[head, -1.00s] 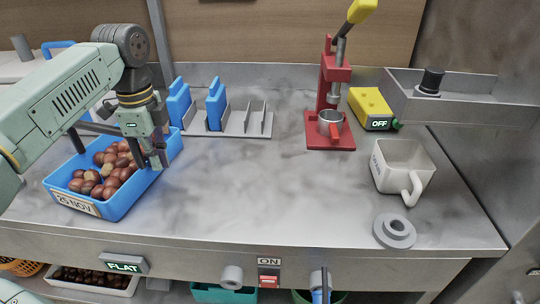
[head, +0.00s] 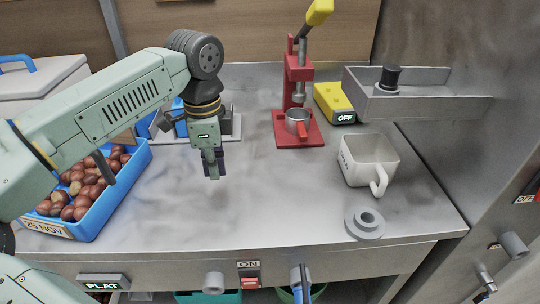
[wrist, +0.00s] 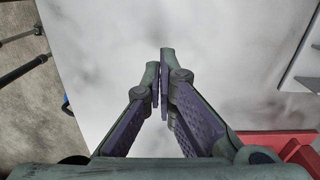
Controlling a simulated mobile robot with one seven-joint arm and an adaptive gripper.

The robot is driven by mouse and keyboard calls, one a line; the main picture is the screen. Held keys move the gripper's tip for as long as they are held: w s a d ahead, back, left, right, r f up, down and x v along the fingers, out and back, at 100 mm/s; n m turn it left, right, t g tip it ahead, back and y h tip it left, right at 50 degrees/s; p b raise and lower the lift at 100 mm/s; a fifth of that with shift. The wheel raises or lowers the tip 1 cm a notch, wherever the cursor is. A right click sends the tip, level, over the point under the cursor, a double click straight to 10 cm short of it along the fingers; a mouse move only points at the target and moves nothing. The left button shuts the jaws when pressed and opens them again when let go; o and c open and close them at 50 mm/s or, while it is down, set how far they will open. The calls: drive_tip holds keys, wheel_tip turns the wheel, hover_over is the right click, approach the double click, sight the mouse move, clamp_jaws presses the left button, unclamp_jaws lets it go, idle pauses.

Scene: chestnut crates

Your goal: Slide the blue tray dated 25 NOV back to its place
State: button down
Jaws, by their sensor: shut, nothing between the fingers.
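The blue tray (head: 118,192) dated 25 NOV sits on the steel counter at the left in the head view, full of chestnuts. Its date label (head: 48,229) faces the front edge. My arm crosses in front of it and hides part of its left and back. My gripper (head: 213,177) is shut and empty, pointing down over bare counter to the right of the tray, apart from it. In the wrist view my fingertips (wrist: 162,58) meet over plain grey counter, with nothing between them.
A rack (head: 236,127) with blue pieces stands behind my gripper, partly hidden. A red press (head: 297,75), yellow OFF box (head: 333,103), white mug (head: 368,158) and grey ring (head: 365,223) stand to the right. The counter's middle is clear.

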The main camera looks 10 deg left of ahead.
drive_tip(key=w+d, duration=0.1)
drive_tip(key=d, duration=0.2)
drive_tip(key=w+d+p, duration=0.1)
drive_tip(key=d, duration=0.3)
drive_tip(key=w+d+p, duration=0.1)
drive_tip(key=d, duration=0.2)
drive_tip(key=shift+w+d+f, duration=0.15)
drive_tip(key=shift+w+d, duration=0.2)
drive_tip(key=shift+d, duration=0.4)
